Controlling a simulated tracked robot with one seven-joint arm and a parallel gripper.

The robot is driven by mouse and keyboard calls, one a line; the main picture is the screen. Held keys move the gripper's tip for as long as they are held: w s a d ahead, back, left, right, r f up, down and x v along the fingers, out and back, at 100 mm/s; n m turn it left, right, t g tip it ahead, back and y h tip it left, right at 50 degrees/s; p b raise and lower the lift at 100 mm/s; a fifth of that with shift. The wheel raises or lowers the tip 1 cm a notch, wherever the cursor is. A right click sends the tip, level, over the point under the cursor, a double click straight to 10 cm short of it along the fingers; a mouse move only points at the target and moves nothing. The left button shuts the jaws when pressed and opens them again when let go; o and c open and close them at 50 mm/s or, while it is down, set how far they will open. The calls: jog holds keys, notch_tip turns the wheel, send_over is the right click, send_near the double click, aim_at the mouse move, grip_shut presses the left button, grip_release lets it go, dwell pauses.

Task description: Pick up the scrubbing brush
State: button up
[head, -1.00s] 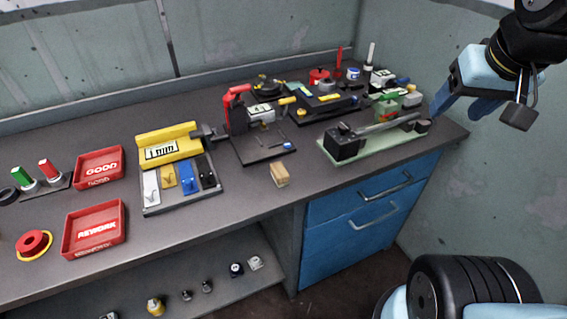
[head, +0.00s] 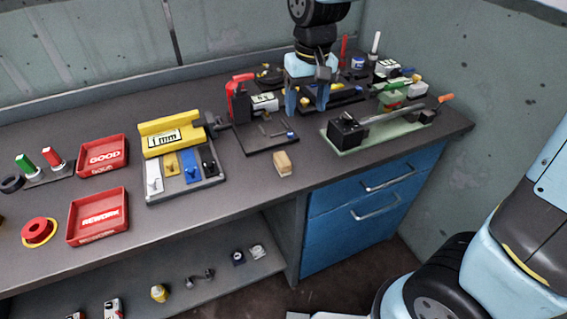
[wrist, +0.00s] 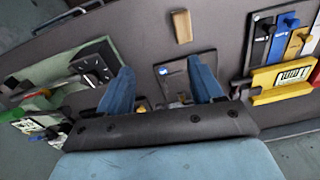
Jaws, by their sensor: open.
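The scrubbing brush, a small tan wooden block (head: 282,163), lies on the grey bench near its front edge, left of the green-based fixture. It also shows at the top of the wrist view (wrist: 181,26), beyond my fingertips. My gripper (head: 307,108) hangs over the back part of the bench, behind and slightly right of the brush. In the wrist view its two blue fingers (wrist: 160,70) are spread apart with nothing held between them. The brush is unobstructed in both views.
A dark plate with a red-handled device (head: 240,100) stands behind the brush. The green-based fixture (head: 385,138) is to its right, a yellow gauge block (head: 170,138) to its left. Red GOOD (head: 103,168) and REWORK (head: 97,240) trays lie farther left. Bench immediately around the brush is clear.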

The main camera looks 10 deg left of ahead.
jog(key=a+f, duration=0.3)
jog(key=a, duration=0.2)
send_over(282, 156)
jog(key=shift+n+g+h, duration=0.3)
jog(key=shift+n, duration=0.1)
jog(key=f, duration=0.9)
jog(key=shift+s+d, duration=0.15)
jog(key=shift+d, duration=0.05)
jog(key=shift+a+f, duration=0.15)
jog(key=shift+f, duration=1.15)
jog(key=shift+a+f, duration=0.1)
jog(key=shift+f, duration=1.15)
jog(key=shift+c, duration=0.3)
jog(key=c, duration=1)
jog(key=shift+r, duration=0.1)
